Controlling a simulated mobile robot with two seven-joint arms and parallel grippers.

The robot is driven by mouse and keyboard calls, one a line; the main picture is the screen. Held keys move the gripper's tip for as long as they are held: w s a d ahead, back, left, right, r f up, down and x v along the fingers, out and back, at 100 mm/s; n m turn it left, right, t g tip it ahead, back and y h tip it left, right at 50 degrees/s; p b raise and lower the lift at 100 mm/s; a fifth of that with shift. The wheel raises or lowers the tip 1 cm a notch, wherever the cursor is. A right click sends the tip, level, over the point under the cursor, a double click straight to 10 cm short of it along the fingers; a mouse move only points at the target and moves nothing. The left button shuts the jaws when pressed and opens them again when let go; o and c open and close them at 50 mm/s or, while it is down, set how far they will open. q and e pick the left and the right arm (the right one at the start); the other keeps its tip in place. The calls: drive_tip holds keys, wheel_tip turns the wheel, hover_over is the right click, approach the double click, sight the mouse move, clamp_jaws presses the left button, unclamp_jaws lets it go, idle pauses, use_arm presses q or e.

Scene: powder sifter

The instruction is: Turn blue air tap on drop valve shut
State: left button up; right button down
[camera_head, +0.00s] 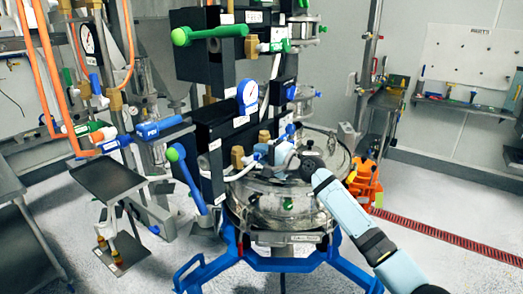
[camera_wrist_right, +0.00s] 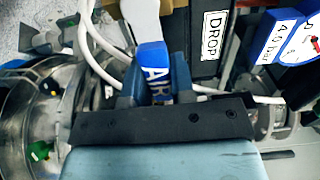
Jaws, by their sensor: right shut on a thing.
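The blue air tap (camera_wrist_right: 152,58), lettered AIR, points down between the fingers of my right gripper (camera_wrist_right: 156,82) in the right wrist view. The gripper is shut on the tap, one finger on each side. A black block with a DROP label (camera_wrist_right: 213,36) stands right beside it. In the head view my right gripper (camera_head: 287,158) reaches in from the lower right, in front of the black valve block (camera_head: 214,140) and above the glass-lidded vessel. The gripper hides much of the tap there. My left gripper is not in view.
A pressure gauge (camera_head: 248,92) sits on the black block and also shows in the wrist view (camera_wrist_right: 290,40). A long blue lever with a green knob (camera_head: 186,178) hangs at the block's left. The round vessel (camera_head: 275,205) stands on a blue frame (camera_head: 262,262). White hoses (camera_wrist_right: 98,38) run near the fingers.

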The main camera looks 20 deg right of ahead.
idle(0.5)
drive_tip(key=c, duration=1)
unclamp_jaws()
drive_tip(key=shift+o, duration=0.2)
drive_tip(key=b+v, duration=0.2)
drive_tip(key=v, duration=1.1)
drive_tip(key=shift+s+d+b, duration=0.2)
drive_tip(key=shift+s+b, duration=0.1)
drive_tip(key=shift+b, duration=0.05)
drive_tip(key=shift+f, duration=0.15)
